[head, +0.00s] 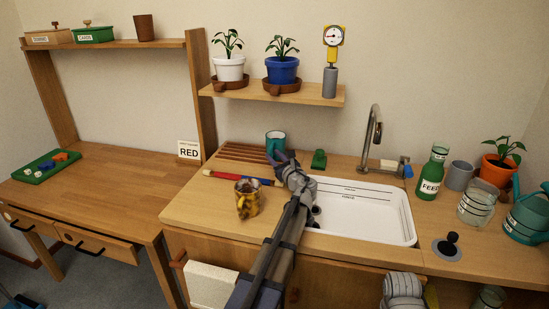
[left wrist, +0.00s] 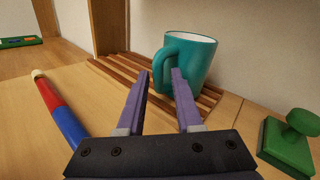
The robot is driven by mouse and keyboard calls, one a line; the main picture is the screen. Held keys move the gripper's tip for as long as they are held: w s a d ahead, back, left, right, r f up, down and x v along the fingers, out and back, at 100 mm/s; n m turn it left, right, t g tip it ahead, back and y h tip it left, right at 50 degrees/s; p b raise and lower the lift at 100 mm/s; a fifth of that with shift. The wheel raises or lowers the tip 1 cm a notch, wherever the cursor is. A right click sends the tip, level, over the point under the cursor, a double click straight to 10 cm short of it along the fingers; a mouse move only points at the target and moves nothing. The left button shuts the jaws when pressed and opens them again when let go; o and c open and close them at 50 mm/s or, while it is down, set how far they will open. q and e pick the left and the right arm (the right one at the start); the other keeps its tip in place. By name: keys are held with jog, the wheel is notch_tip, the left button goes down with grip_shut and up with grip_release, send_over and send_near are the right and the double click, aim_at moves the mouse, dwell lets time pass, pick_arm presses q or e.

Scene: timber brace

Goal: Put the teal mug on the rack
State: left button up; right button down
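The teal mug (head: 275,140) stands upright on the right end of the slatted wooden rack (head: 236,152), against the back wall. In the left wrist view the mug (left wrist: 196,62) has its handle turned left, toward my fingers, with rack slats (left wrist: 118,72) under and beside it. My left gripper (head: 282,157) is in front of the mug; in the left wrist view its fingers (left wrist: 162,76) are apart. The right fingertip overlaps the handle in the picture; I cannot tell whether it touches. Nothing is gripped between the fingers.
A green stamp-like block (head: 319,159) is right of the rack. The sink (head: 370,215) is further right. A shelf with potted plants (head: 318,94) hangs above.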

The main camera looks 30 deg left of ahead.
pick_arm(q)
jog(key=shift+o, duration=0.8)
jog(key=shift+r, duration=0.3)
jog(key=v, duration=1.2)
jog(key=shift+f, duration=0.1)
